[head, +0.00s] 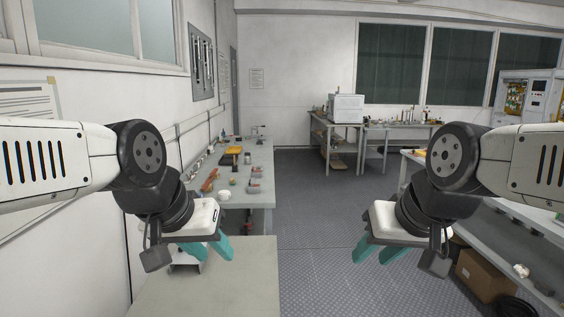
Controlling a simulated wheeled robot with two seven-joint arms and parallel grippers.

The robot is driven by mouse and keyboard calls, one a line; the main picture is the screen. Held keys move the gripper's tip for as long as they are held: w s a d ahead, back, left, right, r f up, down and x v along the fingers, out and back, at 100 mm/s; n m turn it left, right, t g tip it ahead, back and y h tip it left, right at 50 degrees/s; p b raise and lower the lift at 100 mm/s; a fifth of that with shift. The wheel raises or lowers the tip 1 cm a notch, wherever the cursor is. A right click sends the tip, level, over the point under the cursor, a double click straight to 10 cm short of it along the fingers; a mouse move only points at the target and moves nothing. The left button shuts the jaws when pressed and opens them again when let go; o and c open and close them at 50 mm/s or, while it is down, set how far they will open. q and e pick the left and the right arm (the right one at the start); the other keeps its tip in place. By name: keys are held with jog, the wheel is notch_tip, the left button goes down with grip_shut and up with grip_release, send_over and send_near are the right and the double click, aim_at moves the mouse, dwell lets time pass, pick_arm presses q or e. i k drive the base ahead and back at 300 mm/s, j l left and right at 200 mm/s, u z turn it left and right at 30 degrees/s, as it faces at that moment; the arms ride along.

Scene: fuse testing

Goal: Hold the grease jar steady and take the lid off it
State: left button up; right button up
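I cannot pick out the grease jar or its lid with certainty. Several small items stand on the long bench at the left, too small to identify, among them a white rounded item (224,195) at its near end. My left gripper (217,259) hangs above the near grey table, with its teal fingers apart and nothing visible between them. My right gripper (371,260) hangs over the floor right of that table, its teal fingers also apart and empty. Something pale shows partly behind the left gripper; I cannot tell what it is.
The near grey table (240,290) looks mostly bare. The long bench (258,160) runs along the left wall. The floor (310,190) ahead is open. A cardboard box (484,276) sits under the right-hand bench. A white boxy device (346,108) stands on the far bench.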

aim_at(248, 159)
jog(key=l+z, duration=0.25)
jog(key=z, duration=0.15)
jog(key=l+z, duration=0.55)
jog(key=z, duration=0.2)
jog(key=i+l+u, duration=0.15)
jog(key=i+l, duration=0.2)
jog(key=i+l+u, duration=0.2)
jog(key=l, duration=0.3)
jog(key=i+u, duration=0.3)
jog(key=i, duration=0.25)
jog(key=i+l+u, duration=0.35)
jog(key=i, duration=0.15)
jog(key=i+j+u, duration=0.15)
jog(key=i, duration=0.65)
jog(key=i+u, duration=0.15)
jog(key=i, duration=0.65)
jog(key=i+u, duration=0.15)
jog(key=i, duration=0.65)
jog(key=i+l+u, duration=0.1)
jog(key=i, duration=0.7)
jog(key=i+u, duration=0.35)
jog(key=i+j+u, duration=0.1)
jog(key=u, duration=0.2)
jog(key=i+l+u, duration=0.1)
jog(key=i+u, duration=0.25)
jog(key=i+j+u, duration=0.25)
jog(key=i, duration=0.2)
